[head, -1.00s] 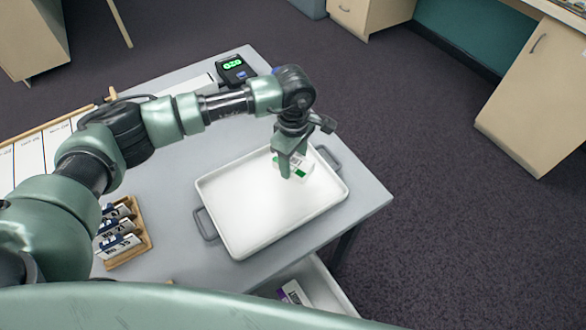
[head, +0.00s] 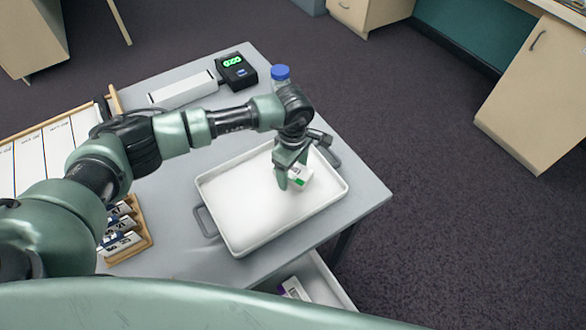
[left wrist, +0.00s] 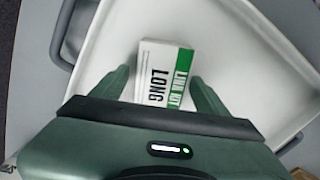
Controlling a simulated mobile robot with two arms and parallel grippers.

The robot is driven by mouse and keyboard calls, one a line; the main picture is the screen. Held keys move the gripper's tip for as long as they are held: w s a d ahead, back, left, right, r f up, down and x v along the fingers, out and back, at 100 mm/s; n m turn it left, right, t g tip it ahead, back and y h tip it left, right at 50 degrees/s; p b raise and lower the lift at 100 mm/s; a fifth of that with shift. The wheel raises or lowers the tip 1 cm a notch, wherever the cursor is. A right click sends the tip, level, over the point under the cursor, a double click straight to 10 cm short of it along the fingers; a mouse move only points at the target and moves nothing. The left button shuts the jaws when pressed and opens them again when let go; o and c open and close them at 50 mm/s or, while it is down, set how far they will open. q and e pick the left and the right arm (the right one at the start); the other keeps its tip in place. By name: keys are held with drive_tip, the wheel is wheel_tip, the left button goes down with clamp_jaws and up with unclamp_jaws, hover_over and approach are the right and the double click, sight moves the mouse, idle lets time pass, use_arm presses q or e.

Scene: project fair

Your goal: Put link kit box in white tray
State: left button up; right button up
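The link kit box (head: 300,176), white with a green panel, is in the right part of the white tray (head: 240,212). In the left wrist view the link kit box (left wrist: 160,72) shows its "LONG" lettering over the white floor of the tray (left wrist: 225,50). My left gripper (head: 291,176) is over the tray, pointing down at the box. In the left wrist view its fingers (left wrist: 160,78) stand apart on either side of the box, with a gap at the left finger. The box's lower end is hidden by the gripper body. My right gripper is not in view.
A black device with a green display (head: 236,70) and a blue-capped bottle (head: 281,73) stand at the table's back. A wooden rack (head: 128,240) with several boxes is at the left. An open drawer (head: 318,280) sits below the table's front edge.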

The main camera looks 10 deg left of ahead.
sight(293, 170)
use_arm(q)
drive_tip(key=shift+r+p, duration=0.3)
drive_tip(key=shift+p, duration=0.05)
drive_tip(key=shift+r+b, duration=0.3)
drive_tip(key=shift+r, duration=0.05)
wheel_tip(293, 170, up, 11)
drive_tip(key=b, duration=0.2)
